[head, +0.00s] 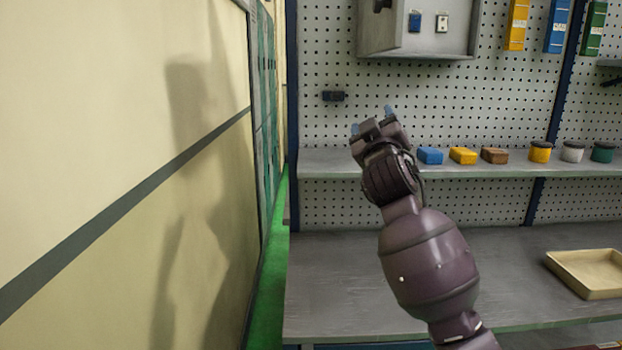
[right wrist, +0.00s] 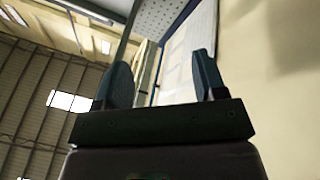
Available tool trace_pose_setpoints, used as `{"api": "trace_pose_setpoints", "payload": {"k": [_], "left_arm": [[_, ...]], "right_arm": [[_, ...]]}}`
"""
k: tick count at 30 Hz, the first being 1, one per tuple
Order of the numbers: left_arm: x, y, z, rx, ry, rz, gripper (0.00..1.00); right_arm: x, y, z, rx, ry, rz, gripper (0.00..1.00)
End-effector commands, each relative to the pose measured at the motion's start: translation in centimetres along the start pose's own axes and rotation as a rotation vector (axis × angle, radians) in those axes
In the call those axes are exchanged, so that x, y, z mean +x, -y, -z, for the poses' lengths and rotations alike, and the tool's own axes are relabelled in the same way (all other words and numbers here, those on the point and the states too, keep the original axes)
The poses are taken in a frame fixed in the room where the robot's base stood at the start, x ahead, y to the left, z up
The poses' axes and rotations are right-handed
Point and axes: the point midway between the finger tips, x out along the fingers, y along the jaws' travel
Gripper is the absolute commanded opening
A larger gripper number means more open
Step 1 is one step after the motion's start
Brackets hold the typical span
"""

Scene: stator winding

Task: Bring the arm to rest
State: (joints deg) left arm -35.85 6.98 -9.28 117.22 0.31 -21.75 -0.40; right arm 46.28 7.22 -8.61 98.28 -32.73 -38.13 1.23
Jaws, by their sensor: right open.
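My right arm rises from the lower right of the head view, over the workbench, with its purple-brown links pointing up. My right gripper (head: 372,119) is at its upper end, in front of the shelf and pegboard. Its two blue-grey fingertips stand apart and point upward. In the right wrist view the right gripper (right wrist: 161,75) is open, with nothing between its fingers. Beyond them are a pale wall and the roof. My left gripper is not in view.
The workbench (head: 340,290) is mostly bare, with a tan tray (head: 590,272) at right. The shelf (head: 460,170) holds small boxes and jars. A grey cabinet (head: 385,38) hangs above the gripper. A cream wall (head: 110,110) stands at left.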

Motion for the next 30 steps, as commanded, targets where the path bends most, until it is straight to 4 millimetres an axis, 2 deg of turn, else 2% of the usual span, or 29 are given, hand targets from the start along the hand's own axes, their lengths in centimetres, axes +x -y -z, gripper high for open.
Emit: {"api": "trace_pose_setpoints", "payload": {"k": [1, 6, 14, 23, 30], "left_arm": [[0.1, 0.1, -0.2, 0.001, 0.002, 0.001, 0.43], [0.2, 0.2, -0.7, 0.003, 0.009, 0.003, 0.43], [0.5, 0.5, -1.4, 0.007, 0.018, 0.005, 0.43], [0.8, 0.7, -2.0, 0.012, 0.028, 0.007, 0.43], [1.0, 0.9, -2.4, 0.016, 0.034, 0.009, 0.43]], "right_arm": [[-1.1, 0.9, -2.0, 0.026, 0.007, 0.032, 0.64], [-5.3, 3.7, -8.2, 0.131, 0.036, 0.132, 0.64], [-13.6, 6.9, -17.4, 0.283, 0.128, 0.235, 0.64], [-24.9, 8.9, -26.6, 0.423, 0.295, 0.294, 0.64], [-35.5, 9.7, -32.9, 0.495, 0.477, 0.315, 0.64]]}}
